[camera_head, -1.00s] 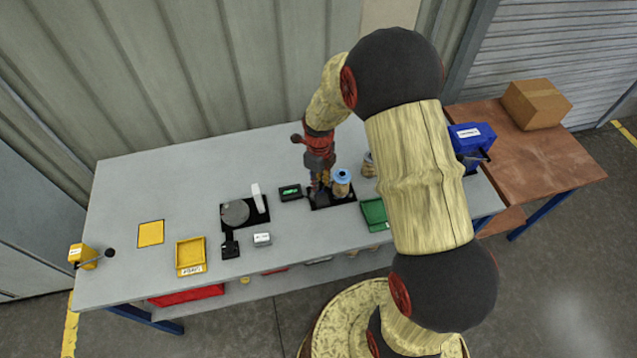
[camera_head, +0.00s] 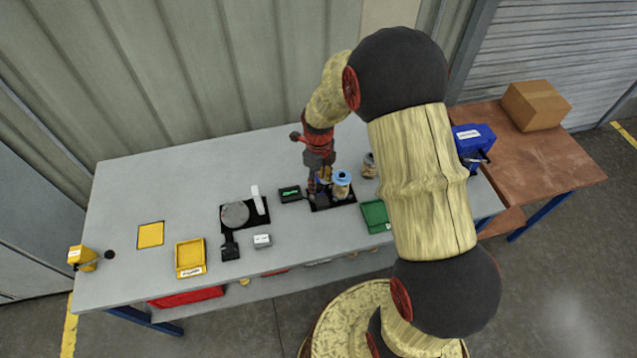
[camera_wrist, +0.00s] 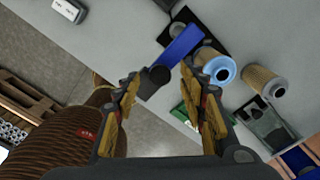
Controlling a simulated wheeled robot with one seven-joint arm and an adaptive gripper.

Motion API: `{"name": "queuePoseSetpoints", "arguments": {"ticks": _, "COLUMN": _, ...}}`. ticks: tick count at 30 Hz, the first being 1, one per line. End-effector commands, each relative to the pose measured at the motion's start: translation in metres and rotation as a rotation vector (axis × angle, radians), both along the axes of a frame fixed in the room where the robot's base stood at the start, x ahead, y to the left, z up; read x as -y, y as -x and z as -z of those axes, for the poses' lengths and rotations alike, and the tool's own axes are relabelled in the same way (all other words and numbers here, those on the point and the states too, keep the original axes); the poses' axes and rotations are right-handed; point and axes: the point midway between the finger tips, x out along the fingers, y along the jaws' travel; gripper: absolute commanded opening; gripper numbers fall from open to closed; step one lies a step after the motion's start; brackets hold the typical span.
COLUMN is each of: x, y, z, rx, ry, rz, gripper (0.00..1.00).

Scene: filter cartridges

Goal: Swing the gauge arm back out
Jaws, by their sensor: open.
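The gauge arm shows in the wrist view as a blue bar (camera_wrist: 181,48) with a dark knob (camera_wrist: 157,75) at its near end. My gripper (camera_wrist: 161,77) is open, with one finger on each side of the knob. I cannot tell whether either finger touches it. A filter cartridge with a blue top (camera_wrist: 217,68) stands beside the bar, with its top uncovered. In the head view my gripper (camera_head: 323,191) is low over the black gauge plate (camera_head: 347,202), just left of the blue-topped cartridge (camera_head: 341,182). There my gripper mostly hides the gauge arm.
A small display box (camera_head: 290,194) stands left of the gauge plate. Another cartridge (camera_wrist: 264,81) and a green tray (camera_head: 375,216) are close on the right. A black fixture with a grey disc (camera_head: 235,214) is further left. The bench behind is clear.

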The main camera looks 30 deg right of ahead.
Motion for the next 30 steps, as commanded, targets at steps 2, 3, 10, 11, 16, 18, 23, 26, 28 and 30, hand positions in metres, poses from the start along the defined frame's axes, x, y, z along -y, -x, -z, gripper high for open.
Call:
{"name": "queuePoseSetpoints", "arguments": {"ticks": 2, "x": 0.0, "y": -0.002, "z": -0.016, "rx": 0.006, "ry": 0.001, "rz": 0.0, "gripper": 0.42}}
{"name": "queuePoseSetpoints", "arguments": {"ticks": 3, "x": 0.0, "y": -0.001, "z": -0.024, "rx": 0.005, "ry": 0.0, "rz": 0.0, "gripper": 0.42}}
{"name": "queuePoseSetpoints", "arguments": {"ticks": 10, "x": 0.0, "y": -0.002, "z": -0.071, "rx": 0.006, "ry": 0.001, "rz": 0.0, "gripper": 0.42}}
{"name": "queuePoseSetpoints", "arguments": {"ticks": 11, "x": 0.0, "y": -0.001, "z": -0.076, "rx": 0.005, "ry": 0.0, "rz": 0.0, "gripper": 0.42}}
{"name": "queuePoseSetpoints", "arguments": {"ticks": 16, "x": 0.0, "y": -0.001, "z": -0.098, "rx": 0.004, "ry": 0.0, "rz": 0.0, "gripper": 0.42}}
{"name": "queuePoseSetpoints", "arguments": {"ticks": 18, "x": 0.0, "y": -0.001, "z": -0.102, "rx": 0.002, "ry": 0.0, "rz": 0.0, "gripper": 0.42}}
{"name": "queuePoseSetpoints", "arguments": {"ticks": 23, "x": -0.001, "y": -0.001, "z": -0.106, "rx": 0.001, "ry": 0.0, "rz": 0.0, "gripper": 0.42}}
{"name": "queuePoseSetpoints", "arguments": {"ticks": 26, "x": -0.001, "y": -0.001, "z": -0.106, "rx": 0.001, "ry": 0.0, "rz": 0.0, "gripper": 0.42}}
{"name": "queuePoseSetpoints", "arguments": {"ticks": 28, "x": -0.001, "y": -0.001, "z": -0.106, "rx": 0.001, "ry": 0.0, "rz": 0.0, "gripper": 0.42}}
{"name": "queuePoseSetpoints", "arguments": {"ticks": 30, "x": -0.001, "y": -0.001, "z": -0.106, "rx": 0.001, "ry": 0.0, "rz": 0.0, "gripper": 0.42}}
